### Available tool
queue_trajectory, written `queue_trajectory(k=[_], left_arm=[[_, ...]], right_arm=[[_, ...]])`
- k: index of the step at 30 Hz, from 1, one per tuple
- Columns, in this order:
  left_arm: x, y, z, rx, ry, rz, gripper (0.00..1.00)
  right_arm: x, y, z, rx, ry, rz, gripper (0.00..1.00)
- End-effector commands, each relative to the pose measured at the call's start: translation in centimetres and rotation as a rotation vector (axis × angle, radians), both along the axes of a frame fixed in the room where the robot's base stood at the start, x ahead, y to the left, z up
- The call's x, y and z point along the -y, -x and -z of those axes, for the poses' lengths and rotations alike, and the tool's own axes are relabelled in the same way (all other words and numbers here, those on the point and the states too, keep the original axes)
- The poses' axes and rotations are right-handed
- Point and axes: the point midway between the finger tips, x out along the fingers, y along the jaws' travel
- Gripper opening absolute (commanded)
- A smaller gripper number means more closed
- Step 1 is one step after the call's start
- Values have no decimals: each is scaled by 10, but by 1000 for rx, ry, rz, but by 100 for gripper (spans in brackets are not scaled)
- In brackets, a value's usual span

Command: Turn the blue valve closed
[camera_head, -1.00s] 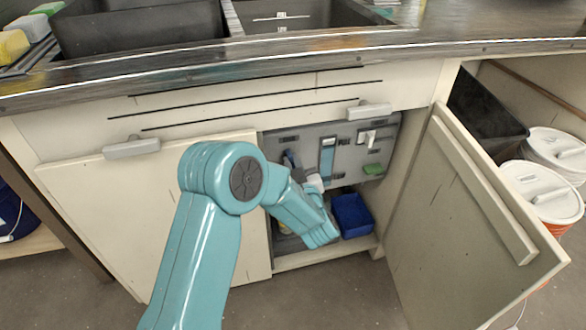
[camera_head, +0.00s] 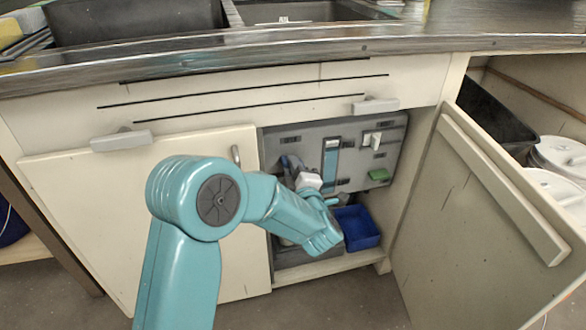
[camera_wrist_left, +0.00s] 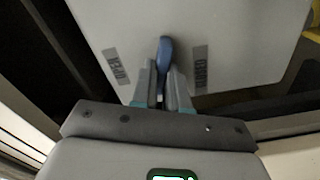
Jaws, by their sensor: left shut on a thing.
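The blue valve (camera_wrist_left: 165,52) shows in the wrist view as a narrow blue handle in front of a pale grey plate. It points up the picture between two grey labels (camera_wrist_left: 117,66), whose lettering is too blurred to read surely. My left gripper (camera_wrist_left: 161,78) is shut on the handle, one finger on each side. In the head view the blue valve (camera_head: 284,161) is a small dark blue piece inside the open cabinet, at the left of the grey back panel. My left gripper (camera_head: 292,171) reaches it there, partly hidden by my wrist. My right gripper is not in view.
The open cabinet door (camera_head: 480,185) stands at the right, and the shut door (camera_head: 90,215) is at the left. A blue bin (camera_head: 357,228) sits on the cabinet floor. The counter edge (camera_head: 300,52) runs above.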

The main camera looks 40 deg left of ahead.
Motion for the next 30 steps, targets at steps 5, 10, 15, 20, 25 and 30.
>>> queue_trajectory(k=[5, 10, 15, 20, 25, 30], left_arm=[[1, 0, 2, 110, 97, 3, 0], [1, 0, 3, 198, 172, 3, 0], [1, 0, 3, 260, 225, 3, 0], [1, 0, 3, 297, 256, 3, 0], [1, 0, 3, 314, 270, 3, 0], [1, 0, 3, 318, 274, 3, 0]], right_arm=[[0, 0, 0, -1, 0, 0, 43], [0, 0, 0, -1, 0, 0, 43], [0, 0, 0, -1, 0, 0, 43], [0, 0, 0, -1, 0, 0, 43], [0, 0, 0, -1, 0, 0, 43], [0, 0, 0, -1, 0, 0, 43]])
